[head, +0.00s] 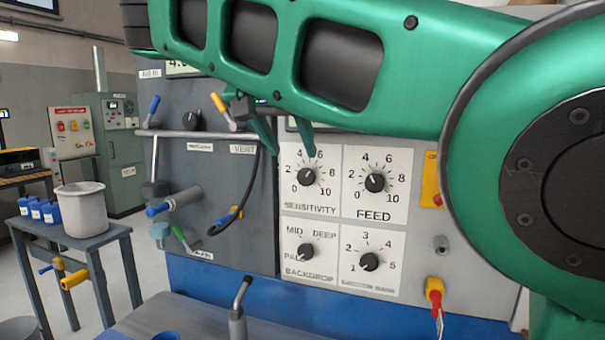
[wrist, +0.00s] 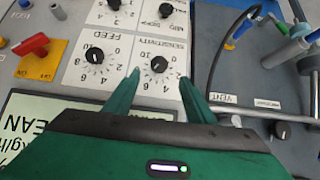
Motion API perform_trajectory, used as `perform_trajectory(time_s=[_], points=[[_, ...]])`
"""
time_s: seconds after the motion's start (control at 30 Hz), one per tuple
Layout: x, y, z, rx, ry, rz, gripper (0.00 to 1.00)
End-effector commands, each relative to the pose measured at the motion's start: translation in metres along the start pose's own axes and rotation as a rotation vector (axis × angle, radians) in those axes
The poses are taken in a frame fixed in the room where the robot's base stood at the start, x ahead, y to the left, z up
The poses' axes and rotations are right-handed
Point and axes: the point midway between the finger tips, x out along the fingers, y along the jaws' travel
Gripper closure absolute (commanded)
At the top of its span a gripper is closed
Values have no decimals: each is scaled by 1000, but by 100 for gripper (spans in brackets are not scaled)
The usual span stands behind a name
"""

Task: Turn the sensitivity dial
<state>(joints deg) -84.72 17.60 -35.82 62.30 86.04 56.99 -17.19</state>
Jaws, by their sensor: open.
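The sensitivity dial (head: 305,177) is a round black knob on a white plate numbered 0 to 10, at the upper left of four dials on the panel. In the wrist view the sensitivity dial (wrist: 159,64) appears upside down, just beyond the fingertips and roughly between them. My gripper (head: 290,154) has green fingers, spread open and empty, reaching down near the top of the sensitivity plate. In the wrist view my gripper (wrist: 158,74) has one finger on each side of the dial. I cannot tell whether a fingertip touches the panel.
The feed dial (head: 375,182) is right of it; the backdrop dial (head: 305,251) is below. A red switch (wrist: 33,44) on a yellow plate, a black hose (head: 252,190) and valve handles flank the dials. A side table (head: 90,240) with a grey bucket (head: 80,208) stands left.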

Motion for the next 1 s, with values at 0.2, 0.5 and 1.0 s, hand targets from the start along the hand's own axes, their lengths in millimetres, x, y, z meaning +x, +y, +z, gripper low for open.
perform_trajectory(time_s=[0.2, 0.5, 1.0], points=[[6, 4, 0, 13, -4, 10, 50], [23, 6, -1, 16, -5, 12, 50], [56, 6, -2, 14, -2, 10, 50]])
